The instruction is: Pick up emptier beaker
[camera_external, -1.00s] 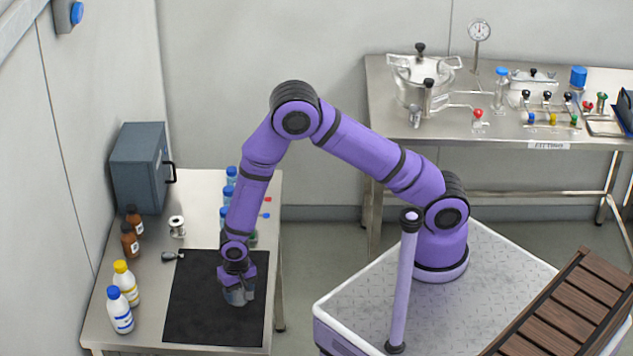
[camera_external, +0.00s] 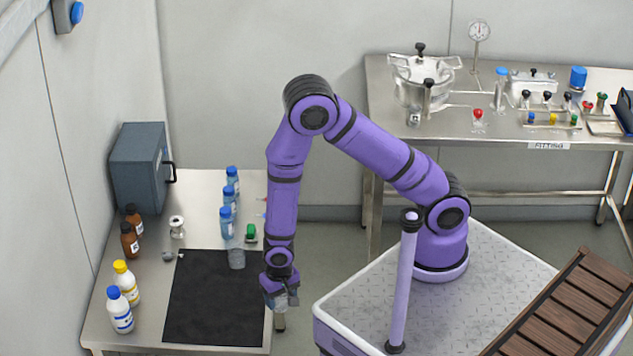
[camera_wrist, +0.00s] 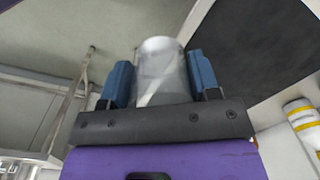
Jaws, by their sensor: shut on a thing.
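My gripper (camera_external: 280,292) is shut on a clear glass beaker (camera_external: 291,301) and holds it at the right edge of the left table. In the wrist view, the beaker (camera_wrist: 158,70) sits between the two blue fingers of my gripper (camera_wrist: 160,82). I cannot tell how much is in it. A second clear beaker (camera_external: 237,259) stands near the top right corner of the black mat (camera_external: 210,310). The held beaker is apart from it, to the lower right.
Several blue-capped bottles (camera_external: 228,200) stand behind the second beaker, with a green item (camera_external: 251,233) beside them. Brown bottles (camera_external: 130,240) and white bottles (camera_external: 120,312) line the left side, near a grey cabinet (camera_external: 140,165). The mat is clear.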

